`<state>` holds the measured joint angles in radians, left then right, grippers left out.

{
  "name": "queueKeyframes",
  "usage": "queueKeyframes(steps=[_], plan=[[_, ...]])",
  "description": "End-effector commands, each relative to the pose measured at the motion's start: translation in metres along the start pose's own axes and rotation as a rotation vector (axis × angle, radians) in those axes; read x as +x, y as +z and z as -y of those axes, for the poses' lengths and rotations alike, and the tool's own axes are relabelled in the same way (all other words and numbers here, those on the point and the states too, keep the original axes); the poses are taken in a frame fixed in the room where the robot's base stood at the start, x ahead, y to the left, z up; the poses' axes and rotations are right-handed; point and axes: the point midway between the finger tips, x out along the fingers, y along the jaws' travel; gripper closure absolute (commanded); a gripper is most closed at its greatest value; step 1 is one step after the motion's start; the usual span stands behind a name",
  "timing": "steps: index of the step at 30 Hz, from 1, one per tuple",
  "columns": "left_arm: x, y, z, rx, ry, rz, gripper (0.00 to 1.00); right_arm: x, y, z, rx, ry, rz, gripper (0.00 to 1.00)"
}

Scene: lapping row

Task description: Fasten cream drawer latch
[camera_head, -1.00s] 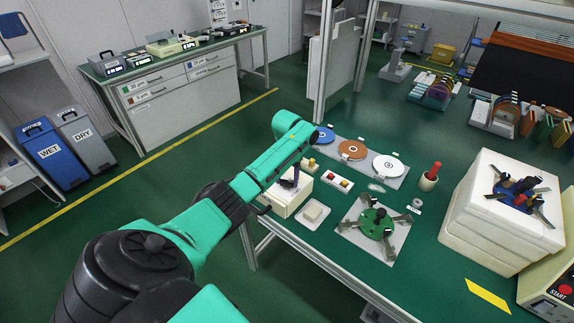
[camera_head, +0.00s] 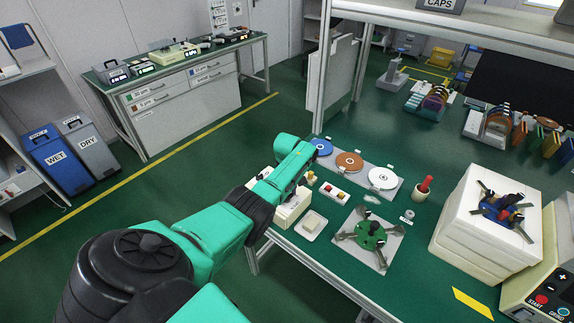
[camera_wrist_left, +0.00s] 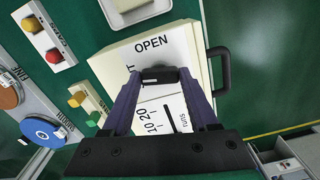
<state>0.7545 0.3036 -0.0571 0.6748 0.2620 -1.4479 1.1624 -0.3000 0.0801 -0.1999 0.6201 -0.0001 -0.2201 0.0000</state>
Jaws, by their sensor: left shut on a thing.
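The cream drawer box (camera_head: 291,213) stands at the near left edge of the green bench, partly hidden by my left arm. In the left wrist view, its cream body (camera_wrist_left: 104,69) has a white top label reading OPEN and a black handle (camera_wrist_left: 222,68) on its right side. A dark latch piece (camera_wrist_left: 158,75) sits on the label below the word OPEN. My left gripper (camera_wrist_left: 160,78) has its purple fingers on either side of this piece and is shut on it. In the head view the fingers are hidden by the arm. My right gripper is not in view.
A small white dish (camera_head: 311,225) and a plate with a green four-armed fixture (camera_head: 371,235) lie right of the box. A red-and-yellow button block (camera_head: 333,192) and discs (camera_head: 349,162) lie behind. A cream block stack (camera_head: 475,230) stands further right.

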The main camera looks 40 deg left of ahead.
Motion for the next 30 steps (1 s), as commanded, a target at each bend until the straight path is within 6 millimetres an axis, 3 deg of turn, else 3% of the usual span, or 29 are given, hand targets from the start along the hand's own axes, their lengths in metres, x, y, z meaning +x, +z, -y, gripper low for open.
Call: queueKeyframes(steps=[12,29,30], plan=[[-0.001,-0.0005,-0.0004,-0.212,0.001,-0.002,0.96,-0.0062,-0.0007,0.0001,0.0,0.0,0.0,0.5],[-0.0011,-0.0011,-0.0008,-0.245,0.003,-0.003,0.96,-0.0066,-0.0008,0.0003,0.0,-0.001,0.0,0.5],[-0.0012,-0.0011,-0.0008,-0.245,0.003,-0.003,0.29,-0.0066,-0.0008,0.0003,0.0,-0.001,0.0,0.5]])
